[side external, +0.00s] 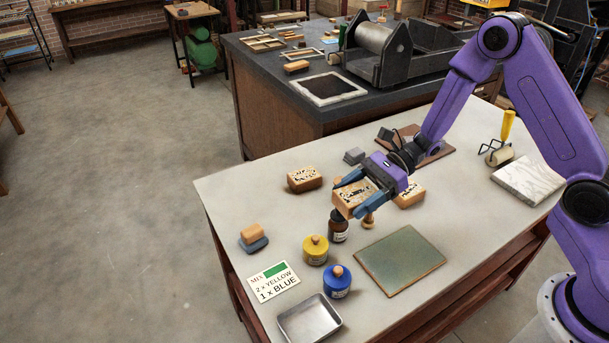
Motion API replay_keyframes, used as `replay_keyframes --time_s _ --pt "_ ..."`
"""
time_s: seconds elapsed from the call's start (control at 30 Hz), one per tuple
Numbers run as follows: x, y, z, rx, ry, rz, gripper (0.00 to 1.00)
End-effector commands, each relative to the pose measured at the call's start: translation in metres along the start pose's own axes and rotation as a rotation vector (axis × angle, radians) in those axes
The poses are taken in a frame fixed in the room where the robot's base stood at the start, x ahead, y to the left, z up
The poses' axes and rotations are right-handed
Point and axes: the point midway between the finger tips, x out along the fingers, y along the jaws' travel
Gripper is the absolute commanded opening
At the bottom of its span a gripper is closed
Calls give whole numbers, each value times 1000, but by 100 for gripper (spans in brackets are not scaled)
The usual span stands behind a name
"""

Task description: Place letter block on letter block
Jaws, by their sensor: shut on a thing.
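My gripper (352,194) is shut on a wooden letter block (352,197) with black marks on its top. The held block appears raised above the pale table (235,195), but its exact height is hard to judge. A second letter block (304,181) lies on the table to the left of the gripper, apart from it. A third letter block (411,195) lies on the table to the right, partly hidden behind my gripper.
Close below the gripper stand a brown bottle (338,229) and a small wooden-knobbed tool (369,221). Yellow (315,252) and blue (337,283) jars, a metal tray (309,319) and a green-grey plate (400,260) lie in front. The table's left part is mostly clear.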

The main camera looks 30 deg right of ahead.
Motion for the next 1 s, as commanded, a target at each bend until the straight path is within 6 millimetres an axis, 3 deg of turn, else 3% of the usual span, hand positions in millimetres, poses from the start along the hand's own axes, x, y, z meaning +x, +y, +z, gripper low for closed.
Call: replay_keyframes --time_s 0.1,0.3,0.53,0.77,1.0 --pt "-12 -38 3 78 -2 -188 36" --pt "-41 -91 1 193 -1 -469 36" --pt "-66 -121 -3 271 -2 -652 36" --pt "-68 -140 -10 286 -2 -694 36" --pt "-54 -179 -23 285 -2 -692 36"
